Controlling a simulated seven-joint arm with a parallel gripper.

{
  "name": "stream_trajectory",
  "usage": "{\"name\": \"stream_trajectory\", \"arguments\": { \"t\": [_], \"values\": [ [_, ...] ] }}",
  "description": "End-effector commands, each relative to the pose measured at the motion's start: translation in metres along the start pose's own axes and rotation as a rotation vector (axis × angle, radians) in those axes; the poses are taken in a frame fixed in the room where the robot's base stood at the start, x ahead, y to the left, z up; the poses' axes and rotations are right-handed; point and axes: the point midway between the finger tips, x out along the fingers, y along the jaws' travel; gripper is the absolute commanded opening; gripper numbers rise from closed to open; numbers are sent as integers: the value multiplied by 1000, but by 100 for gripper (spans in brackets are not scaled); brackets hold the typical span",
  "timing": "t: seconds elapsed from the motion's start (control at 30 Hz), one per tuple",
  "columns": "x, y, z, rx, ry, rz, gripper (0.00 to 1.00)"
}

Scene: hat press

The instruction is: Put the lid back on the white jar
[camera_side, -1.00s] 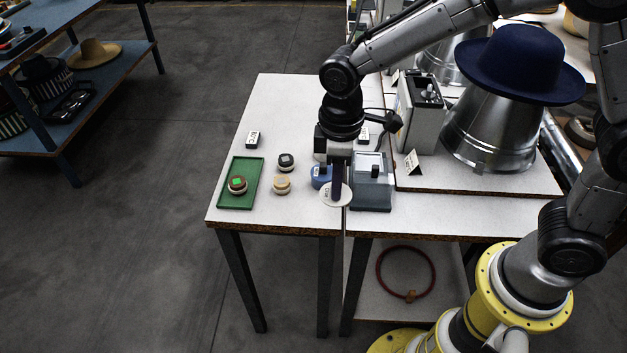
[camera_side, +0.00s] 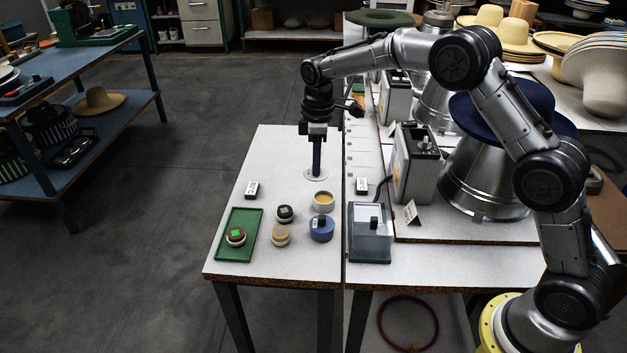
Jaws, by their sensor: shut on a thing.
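A blue lidded jar (camera_side: 321,233) stands just in front of the white jar. A grey clear-topped box (camera_side: 369,247) and small label blocks (camera_side: 252,189) (camera_side: 361,186) stand nearby.

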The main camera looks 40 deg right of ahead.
Motion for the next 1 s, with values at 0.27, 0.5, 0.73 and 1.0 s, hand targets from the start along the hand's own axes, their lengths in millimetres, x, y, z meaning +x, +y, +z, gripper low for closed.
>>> {"name": "stream_trajectory", "arguments": {
  "t": [0.27,0.5,0.73,1.0],
  "values": [
    [21,21,21,57,-20,-20,0],
    [36,20,21,58,-21,-21,0],
    [57,20,22,57,-22,-22,0],
    [76,20,22,57,-20,-20,0]
  ]
}}
